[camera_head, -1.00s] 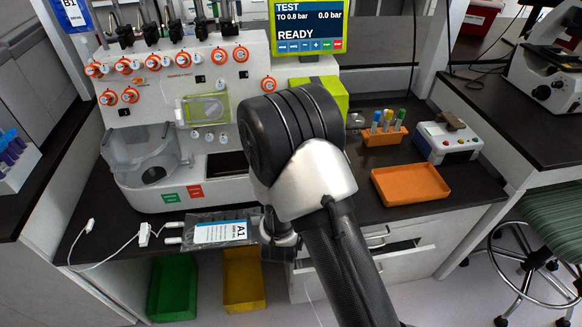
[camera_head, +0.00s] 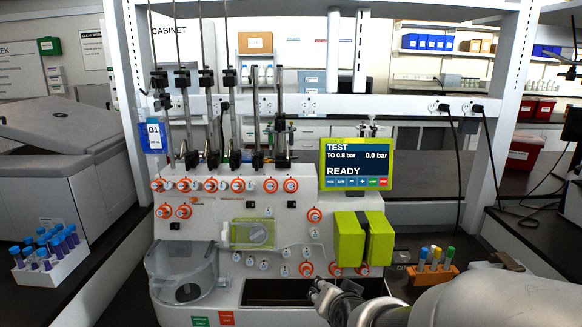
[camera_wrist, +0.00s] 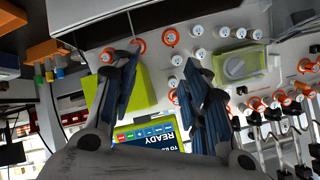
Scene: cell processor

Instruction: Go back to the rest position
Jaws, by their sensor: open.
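My gripper (camera_head: 338,292) is low in the head view, in front of the lower right part of the white cell processor (camera_head: 210,225). My arm reaches in from the lower right. In the wrist view my gripper (camera_wrist: 158,78) has its two blue-padded fingers spread apart with nothing between them. Behind the fingers are the machine's white panel (camera_wrist: 200,20), the lime-green block (camera_wrist: 140,88) and part of the screen, which reads READY. The wrist view is turned nearly upside down.
The machine's screen (camera_head: 357,166) reads TEST, READY. An orange rack of capped tubes (camera_head: 432,272) stands right of the machine, close to my arm. A white rack of blue-capped tubes (camera_head: 48,255) is at the left. A blue-labelled B1 bag (camera_head: 153,137) hangs at the upper left.

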